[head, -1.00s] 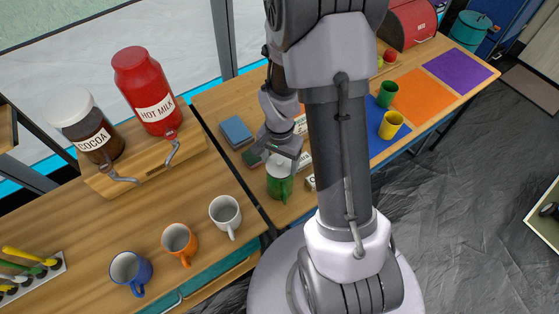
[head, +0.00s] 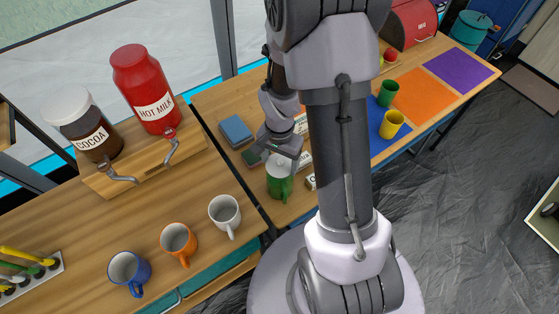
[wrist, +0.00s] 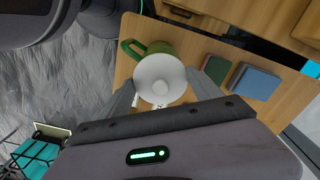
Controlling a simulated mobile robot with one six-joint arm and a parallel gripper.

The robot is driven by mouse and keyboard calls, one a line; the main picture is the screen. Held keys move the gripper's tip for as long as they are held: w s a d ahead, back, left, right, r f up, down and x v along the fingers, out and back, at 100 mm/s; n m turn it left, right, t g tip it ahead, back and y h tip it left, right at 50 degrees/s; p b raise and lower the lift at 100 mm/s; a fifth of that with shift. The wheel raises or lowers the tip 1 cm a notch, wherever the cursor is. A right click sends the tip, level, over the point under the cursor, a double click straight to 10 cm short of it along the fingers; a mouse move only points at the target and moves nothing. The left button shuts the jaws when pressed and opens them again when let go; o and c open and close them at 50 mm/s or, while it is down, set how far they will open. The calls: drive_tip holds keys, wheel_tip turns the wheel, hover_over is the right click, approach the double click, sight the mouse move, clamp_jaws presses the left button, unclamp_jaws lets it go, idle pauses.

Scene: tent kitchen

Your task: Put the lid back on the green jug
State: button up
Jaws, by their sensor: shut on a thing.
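The green jug (head: 279,187) stands upright on the far wooden table, its handle toward the front. In the wrist view the jug (wrist: 160,47) shows behind the lid, with its green handle at the upper left. The round white lid (wrist: 160,76) with a small knob covers most of the jug's mouth; it also shows in the head view (head: 281,160) at the jug's top. My gripper (head: 287,153) is directly above the jug, shut on the lid, with a finger on each side in the wrist view. I cannot tell whether the lid touches the rim.
Blue (head: 235,130) and dark green (head: 252,157) blocks lie left of the jug. Small white labelled boxes are partly hidden behind my arm. A white mug (head: 225,213), orange mug (head: 179,243) and blue mug (head: 129,271) stand on the nearer counter. Green and yellow cups stand right.

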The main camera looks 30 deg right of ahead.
drive_tip(key=o, duration=1.5)
drive_tip(key=shift+o, duration=0.3)
drive_tip(key=shift+r, duration=0.1)
drive_tip(key=shift+r+p, duration=2.65)
drive_tip(key=shift+r, duration=0.8)
drive_tip(key=shift+c, duration=0.4)
clamp_jaws()
